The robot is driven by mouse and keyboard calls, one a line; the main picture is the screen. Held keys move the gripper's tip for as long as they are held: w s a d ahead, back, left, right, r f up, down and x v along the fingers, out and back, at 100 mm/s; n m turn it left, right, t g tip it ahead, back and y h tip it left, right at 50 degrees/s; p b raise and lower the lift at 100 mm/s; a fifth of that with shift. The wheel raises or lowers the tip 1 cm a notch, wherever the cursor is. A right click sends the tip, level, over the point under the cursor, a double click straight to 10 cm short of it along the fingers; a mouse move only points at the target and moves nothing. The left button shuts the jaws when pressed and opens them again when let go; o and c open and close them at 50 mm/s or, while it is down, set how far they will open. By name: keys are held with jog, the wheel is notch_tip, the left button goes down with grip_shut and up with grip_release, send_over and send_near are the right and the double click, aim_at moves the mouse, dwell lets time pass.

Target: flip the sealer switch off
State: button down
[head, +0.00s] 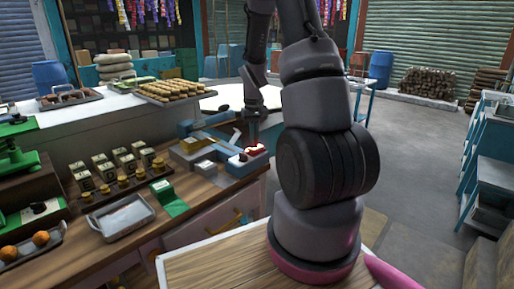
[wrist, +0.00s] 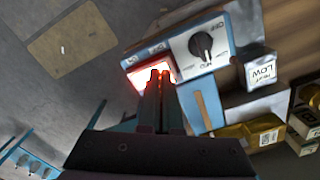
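The sealer (head: 205,150) is a blue and grey machine on the wooden counter, with a red lit switch (head: 256,150) at its right end. In the wrist view the switch (wrist: 137,78) glows red and white on the sealer's panel, beside a black knob (wrist: 201,45) on a white plate. My gripper (wrist: 159,76) has its two dark fingers close together, with nothing seen between them. The fingertips are over the glowing switch and hide part of it; I cannot tell whether they touch it. In the head view my gripper (head: 251,140) points down just above the switch.
A small box marked LOW (wrist: 260,70) stands beside the panel, near a yellow packet (wrist: 250,134). Open floor (head: 415,150) is at the right.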

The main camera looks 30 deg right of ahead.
jog(key=shift+r, duration=3.4)
jog(key=s+a+r+m+t, duration=0.1)
jog(key=s+a+r+t, duration=0.15)
jog(key=r, duration=0.45)
jog(key=s+a+r+t, duration=0.1)
jog(key=s+a+r, duration=0.25)
jog(key=r, duration=0.35)
jog(key=s+a+r+t+y, duration=0.1)
jog(key=s+a+r+t, duration=0.1)
jog(key=s, duration=0.4)
jog(key=s+a+r+m+t+y, duration=0.1)
jog(key=s+a+r, duration=0.4)
jog(key=s+r, duration=0.2)
jog(key=shift+s+a+r+t, duration=0.15)
jog(key=shift+s+r+t, duration=0.15)
jog(key=shift+t, duration=0.05)
